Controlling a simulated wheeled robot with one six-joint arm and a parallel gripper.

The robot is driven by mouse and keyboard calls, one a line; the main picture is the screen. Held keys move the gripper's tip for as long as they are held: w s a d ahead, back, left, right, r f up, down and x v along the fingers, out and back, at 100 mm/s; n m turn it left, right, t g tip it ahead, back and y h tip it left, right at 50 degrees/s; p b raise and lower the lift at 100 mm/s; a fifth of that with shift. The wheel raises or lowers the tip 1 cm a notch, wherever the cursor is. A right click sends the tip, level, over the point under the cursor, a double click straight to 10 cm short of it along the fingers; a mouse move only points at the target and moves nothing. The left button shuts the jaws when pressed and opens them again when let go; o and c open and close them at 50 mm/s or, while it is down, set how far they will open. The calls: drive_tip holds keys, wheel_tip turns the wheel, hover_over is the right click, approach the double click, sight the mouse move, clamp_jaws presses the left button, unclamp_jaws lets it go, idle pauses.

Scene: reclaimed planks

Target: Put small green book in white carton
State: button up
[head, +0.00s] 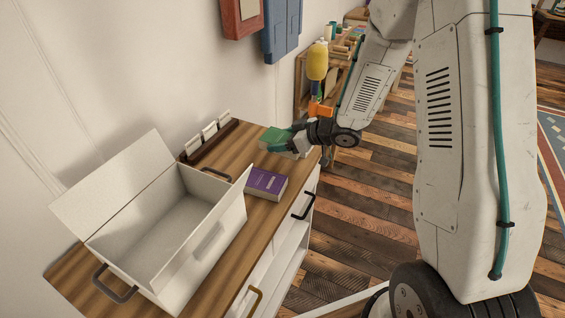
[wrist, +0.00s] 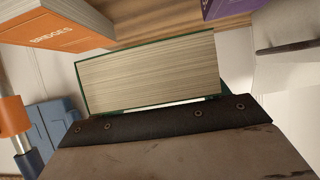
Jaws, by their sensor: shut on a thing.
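The small green book (head: 276,137) is held above the far end of the wooden cabinet top. My gripper (head: 296,142) is shut on it. In the wrist view the green book (wrist: 155,72) shows its cream page edges beyond the dark jaw pad. The white carton (head: 120,192) stands open on the near part of the cabinet top, left of and nearer than my gripper. Its visible inside looks empty, and its flaps are spread. The purple book (head: 266,183) lies between the carton and my gripper, and shows at the wrist view's top right (wrist: 232,6).
An orange book (wrist: 60,27) marked BRIDGES stands out in the wrist view, close to the green book. A dark rack with white cards (head: 208,139) sits along the wall. Black handles stick out from the carton's ends. The wooden top (head: 262,212) is clear beside the carton.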

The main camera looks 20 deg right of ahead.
sight(283, 166)
wheel_tip(283, 166, down, 7)
drive_tip(key=shift+f, duration=0.2)
drive_tip(key=shift+f, duration=0.1)
drive_tip(key=o, duration=1.1)
drive_tip(key=shift+f, duration=0.1)
drive_tip(key=shift+c, duration=0.2)
